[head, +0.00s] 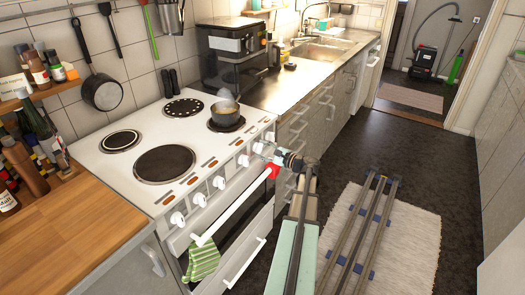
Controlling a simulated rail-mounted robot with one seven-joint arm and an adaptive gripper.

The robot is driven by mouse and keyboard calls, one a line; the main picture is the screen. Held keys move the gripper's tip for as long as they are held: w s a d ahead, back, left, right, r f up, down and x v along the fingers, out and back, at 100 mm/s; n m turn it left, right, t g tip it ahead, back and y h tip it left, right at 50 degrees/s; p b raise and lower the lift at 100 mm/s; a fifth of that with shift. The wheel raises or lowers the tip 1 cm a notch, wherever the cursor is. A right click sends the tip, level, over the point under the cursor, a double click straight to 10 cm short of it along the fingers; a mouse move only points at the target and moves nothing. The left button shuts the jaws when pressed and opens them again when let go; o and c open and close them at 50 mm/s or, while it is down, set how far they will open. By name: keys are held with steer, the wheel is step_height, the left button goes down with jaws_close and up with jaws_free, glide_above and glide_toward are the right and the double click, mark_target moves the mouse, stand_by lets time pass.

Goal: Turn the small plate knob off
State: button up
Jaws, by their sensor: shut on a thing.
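The white cooker (212,160) has a row of several white knobs along its front edge. My gripper (265,151) reaches in from the right and is shut on the rightmost knob (258,148). The gripper partly hides that knob, and its pointer angle is too small to read. The other knobs, such as the one beside it (243,160), stand free. Which knob belongs to the small plate cannot be read from the markings. A small dark plate (121,140) lies at the left of the hob, and a small pot (225,112) stands on the right plate.
The oven handle (235,206) runs below the knobs, with a red piece (273,172) near its right end. A green striped towel (203,262) hangs from it. A wooden counter (75,215) with bottles is at left. A steel counter (290,85) lies beyond the cooker.

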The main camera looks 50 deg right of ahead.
steer(key=shift+f+b, duration=0.1)
steer(key=shift+b, duration=0.3)
steer(key=shift+f+n+b, duration=0.15)
steer(key=shift+n+b, duration=0.55)
steer(key=shift+b, duration=0.15)
steer(key=n+b, duration=0.6)
steer(key=b, duration=0.3)
steer(key=shift+r+n+b, duration=0.25)
steer(key=shift+n+b, duration=0.65)
steer(key=shift+b, duration=0.25)
steer(key=o, duration=1.2)
steer(key=shift+w, duration=0.1)
steer(key=shift+c, duration=0.2)
